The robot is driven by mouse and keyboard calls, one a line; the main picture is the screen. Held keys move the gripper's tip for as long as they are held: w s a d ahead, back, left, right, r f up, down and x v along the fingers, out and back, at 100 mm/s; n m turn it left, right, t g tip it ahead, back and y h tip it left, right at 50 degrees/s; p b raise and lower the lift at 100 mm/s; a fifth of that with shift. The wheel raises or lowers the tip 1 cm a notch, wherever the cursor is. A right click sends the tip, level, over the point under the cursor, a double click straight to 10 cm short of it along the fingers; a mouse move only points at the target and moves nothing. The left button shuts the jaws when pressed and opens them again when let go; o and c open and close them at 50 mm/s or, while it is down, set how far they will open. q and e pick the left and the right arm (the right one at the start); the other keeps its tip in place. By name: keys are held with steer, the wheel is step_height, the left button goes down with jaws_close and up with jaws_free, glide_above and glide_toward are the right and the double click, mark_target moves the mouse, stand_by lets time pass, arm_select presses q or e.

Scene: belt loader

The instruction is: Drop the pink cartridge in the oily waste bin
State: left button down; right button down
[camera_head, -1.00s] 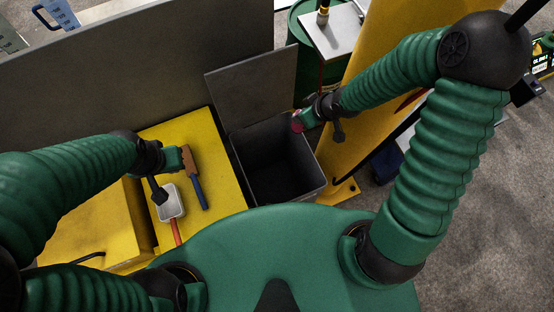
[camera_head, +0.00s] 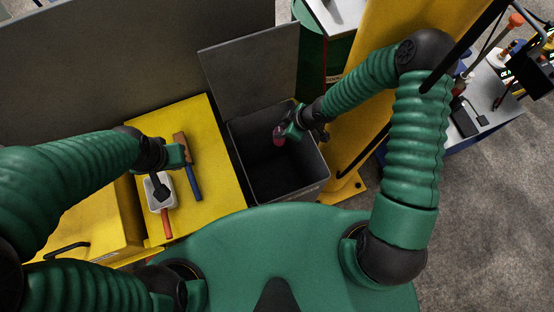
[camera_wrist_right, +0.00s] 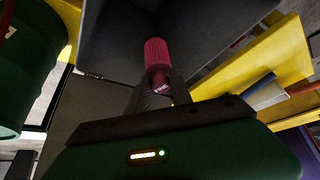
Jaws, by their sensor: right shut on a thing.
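The pink cartridge (camera_wrist_right: 157,58) is ribbed and sits between the fingers of my right gripper (camera_wrist_right: 158,92) in the right wrist view. In the head view the cartridge (camera_head: 279,137) shows as a small pink shape over the opening of the grey bin (camera_head: 290,196). The bin's lid (camera_head: 252,66) stands open behind it. My right gripper (camera_head: 288,132) is shut on the cartridge, above the bin's inside near its upper right rim. My left gripper (camera_head: 178,156) hangs over the yellow top beside a brush; its fingers are too unclear to tell their state.

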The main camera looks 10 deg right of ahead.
steer(key=shift+r, duration=0.1)
steer(key=c, duration=1.5)
jaws_free()
steer(key=shift+a, duration=0.1)
steer(key=o, duration=0.4)
steer(key=shift+a, duration=0.2)
steer(key=shift+d, duration=0.1)
steer(key=shift+d+r, duration=0.15)
steer(key=shift+r, duration=0.1)
steer(key=p+v, duration=0.7)
steer(key=v, duration=0.9)
steer(key=shift+s+r, duration=0.1)
steer(key=shift+s, duration=0.05)
